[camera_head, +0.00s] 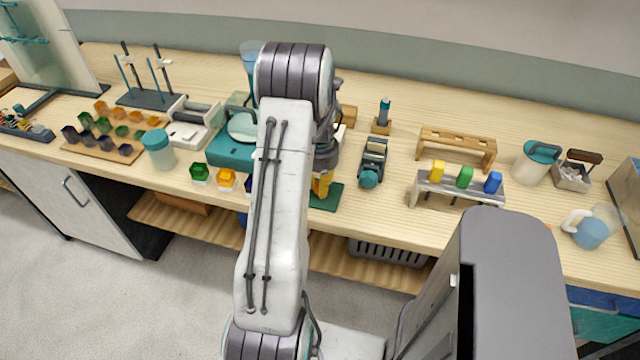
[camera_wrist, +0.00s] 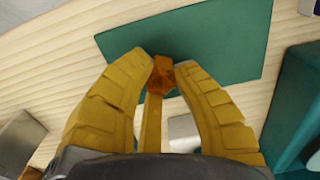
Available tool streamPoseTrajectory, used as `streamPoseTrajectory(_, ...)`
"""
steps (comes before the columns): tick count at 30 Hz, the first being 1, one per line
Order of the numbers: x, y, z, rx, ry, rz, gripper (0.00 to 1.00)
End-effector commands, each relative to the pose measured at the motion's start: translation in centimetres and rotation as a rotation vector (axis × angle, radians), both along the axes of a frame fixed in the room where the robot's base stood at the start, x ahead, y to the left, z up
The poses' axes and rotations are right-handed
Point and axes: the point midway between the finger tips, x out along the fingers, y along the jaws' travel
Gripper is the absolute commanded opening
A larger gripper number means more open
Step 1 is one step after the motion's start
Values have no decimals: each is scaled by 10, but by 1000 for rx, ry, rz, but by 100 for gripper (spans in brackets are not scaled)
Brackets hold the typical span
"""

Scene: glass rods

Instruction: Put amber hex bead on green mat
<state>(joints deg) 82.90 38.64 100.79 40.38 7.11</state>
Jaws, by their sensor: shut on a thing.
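My gripper (camera_wrist: 162,68) has thick yellow fingers and is shut on a small amber hex bead (camera_wrist: 161,80), held between the fingertips. In the wrist view the bead shows against the edge of the flat green mat (camera_wrist: 225,40); I cannot tell whether it touches the mat. In the head view my gripper (camera_head: 321,190) points down at the mat (camera_head: 332,201), near the bench's front edge. My arm hides part of the mat there, and the bead cannot be made out.
Left of my arm stand a green hex piece (camera_head: 200,172) and an amber one (camera_head: 226,178) on pale bases, and a teal-based device (camera_head: 228,152). To the right are a dark teal-ended device (camera_head: 371,165) and a rack (camera_head: 460,188) with yellow, green and blue pieces.

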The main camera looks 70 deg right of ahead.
Motion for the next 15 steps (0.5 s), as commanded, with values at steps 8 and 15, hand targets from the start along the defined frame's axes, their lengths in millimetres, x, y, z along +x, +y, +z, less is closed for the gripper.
streamPoseTrajectory(8,0,0,-2,0,0,0,42)
streamPoseTrajectory(15,0,0,-2,0,0,0,45)
